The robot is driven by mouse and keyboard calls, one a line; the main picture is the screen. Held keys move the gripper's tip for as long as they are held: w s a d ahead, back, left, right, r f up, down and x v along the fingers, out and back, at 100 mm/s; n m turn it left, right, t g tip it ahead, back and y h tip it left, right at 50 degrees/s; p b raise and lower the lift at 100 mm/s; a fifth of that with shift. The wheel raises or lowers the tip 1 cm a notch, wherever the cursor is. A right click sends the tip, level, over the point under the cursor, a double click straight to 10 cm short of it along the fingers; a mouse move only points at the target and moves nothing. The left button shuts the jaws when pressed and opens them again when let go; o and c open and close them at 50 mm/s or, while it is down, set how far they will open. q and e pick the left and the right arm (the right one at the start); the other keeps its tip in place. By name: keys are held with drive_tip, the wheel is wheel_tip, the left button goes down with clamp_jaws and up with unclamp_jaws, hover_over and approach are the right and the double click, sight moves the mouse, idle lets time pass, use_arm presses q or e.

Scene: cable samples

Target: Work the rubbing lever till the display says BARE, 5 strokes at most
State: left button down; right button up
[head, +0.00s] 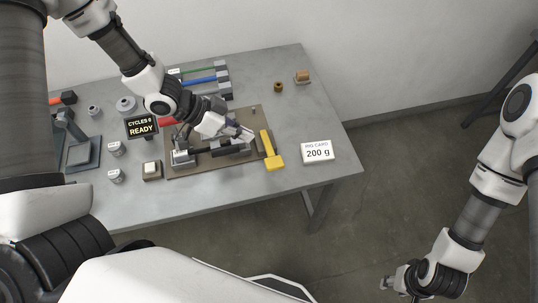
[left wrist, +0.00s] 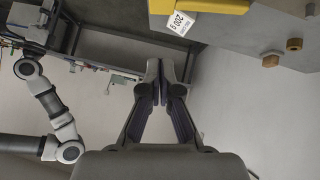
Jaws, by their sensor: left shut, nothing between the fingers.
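A yellow lever handle (head: 272,152) stands at the right end of the rubbing rig's brown base (head: 190,172). Its yellow also shows at the top edge of the left wrist view (left wrist: 212,5). The display (head: 141,126) reads CYCLES, a small digit that looks like 0, and READY. My left gripper (head: 248,134) is over the rig, just left of the yellow handle and apart from it as far as I can tell. In the left wrist view its fingers (left wrist: 160,82) are together and empty. My right gripper (head: 388,283) is low at the right, away from the table; its fingers are too small to judge.
A card reading 200 g (head: 318,152) lies right of the handle. Coloured cable samples (head: 200,79) lie in a rack behind the rig. Several grey weights (head: 116,148) stand on the left. A small brown block (head: 302,76) is at the back right. The table's right part is mostly clear.

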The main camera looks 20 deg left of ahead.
sight(279, 160)
use_arm(q)
drive_tip(key=x, duration=0.7)
drive_tip(key=shift+w+d+f+p, duration=0.1)
drive_tip(key=shift+d+f+p, duration=0.1)
drive_tip(key=shift+p, duration=0.15)
drive_tip(key=f, duration=0.1)
drive_tip(key=f+p, duration=0.1)
drive_tip(key=f, duration=0.1)
drive_tip(key=shift+d+f, duration=0.3)
drive_tip(key=shift+d, duration=0.1)
drive_tip(key=shift+s+a+f, duration=0.1)
drive_tip(key=shift+s+f, duration=0.15)
drive_tip(key=shift+f, duration=0.15)
drive_tip(key=shift+m+t+y, duration=0.5)
drive_tip(key=shift+t+y, duration=0.1)
drive_tip(key=shift+t, duration=0.3)
drive_tip(key=f+b, duration=0.1)
drive_tip(key=b, duration=0.1)
drive_tip(key=f+b, duration=0.2)
drive_tip(key=s+d+f+b, duration=0.1)
drive_tip(key=f+b, duration=0.1)
drive_tip(key=shift+s+f+b, duration=0.15)
drive_tip(key=shift+f+b, duration=0.05)
drive_tip(key=shift+b, duration=0.1)
drive_tip(key=shift+f, duration=0.25)
drive_tip(key=shift+s+r, duration=0.1)
drive_tip(key=shift+s, duration=0.1)
